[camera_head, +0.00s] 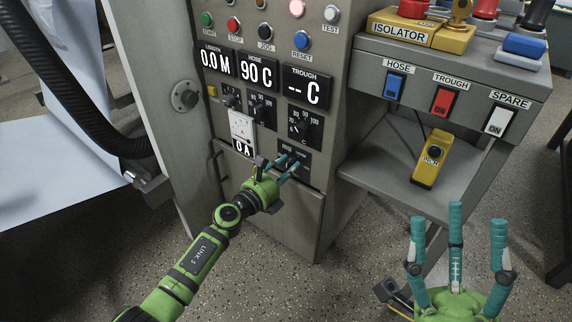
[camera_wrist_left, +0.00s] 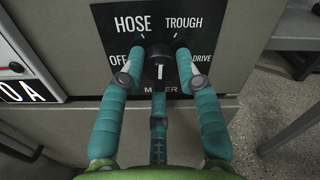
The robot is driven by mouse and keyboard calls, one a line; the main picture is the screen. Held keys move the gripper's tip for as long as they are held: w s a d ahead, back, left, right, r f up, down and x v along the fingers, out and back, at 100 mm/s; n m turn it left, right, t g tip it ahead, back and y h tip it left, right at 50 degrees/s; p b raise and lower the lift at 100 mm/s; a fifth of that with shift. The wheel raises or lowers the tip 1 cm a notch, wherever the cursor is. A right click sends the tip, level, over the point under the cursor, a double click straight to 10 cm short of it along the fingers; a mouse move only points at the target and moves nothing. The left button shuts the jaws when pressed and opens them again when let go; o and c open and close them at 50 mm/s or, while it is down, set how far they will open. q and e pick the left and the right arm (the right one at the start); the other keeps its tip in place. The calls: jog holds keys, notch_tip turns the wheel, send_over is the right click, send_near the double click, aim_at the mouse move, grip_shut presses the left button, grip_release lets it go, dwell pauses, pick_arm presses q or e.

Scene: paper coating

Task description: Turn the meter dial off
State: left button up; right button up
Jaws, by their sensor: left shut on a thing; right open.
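The meter dial (camera_wrist_left: 157,66) is a black knob on a black plate (camera_wrist_left: 108,22) marked OFF, HOSE, TROUGH, DRIVE and METER. Its white mark shows on the knob, but I cannot tell for sure which label it points to. My left gripper (camera_wrist_left: 159,60) has teal fingers shut on the dial, one at each side and a third below. In the head view my left gripper (camera_head: 286,166) is at the low plate on the cabinet and hides most of the dial. My right gripper (camera_head: 457,224) is open and empty at the lower right, away from the cabinet.
The cabinet (camera_head: 270,215) carries displays, buttons and other dials (camera_head: 303,127) above the plate. A meter (camera_head: 240,127) reading 0 A sits left of it. A grey shelf unit (camera_head: 390,170) with switches and a yellow pendant (camera_head: 430,160) stands right. A black hose (camera_head: 75,90) runs at left.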

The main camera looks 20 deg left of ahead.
pick_arm(q)
jog(key=n+p, duration=0.1)
jog(key=n, duration=0.2)
jog(key=shift+d+f, duration=0.1)
pick_arm(e)
jog(key=w+d+f+m+g+h+p, duration=0.1)
jog(key=w+f+m+g+h+p, duration=0.1)
jog(key=w+f+g+h, duration=0.45)
jog(key=w+d+f+m+g+h+p, duration=0.1)
jog(key=w+f+g+h, duration=0.15)
jog(key=f, duration=0.65)
pick_arm(q)
jog(key=shift+s+d+n+p, duration=0.1)
jog(key=shift+n+p, duration=0.75)
jog(key=shift+n, duration=3.15)
jog(key=shift+d+n+p, duration=0.1)
jog(key=shift+n+p, duration=0.75)
jog(key=shift+n, duration=3.15)
pick_arm(e)
jog(key=s+d+f+m+g+h, duration=0.1)
jog(key=s+d+f+g, duration=0.2)
jog(key=s+f+g, duration=0.2)
jog(key=s+d+f+g+h, duration=0.2)
jog(key=s+d+f+g, duration=0.2)
jog(key=f, duration=0.6)
jog(key=shift+s+d+f+m+g, duration=0.2)
jog(key=shift+s+m+g, duration=0.2)
jog(key=shift+s+g, duration=0.95)
jog(key=shift+s, duration=0.15)
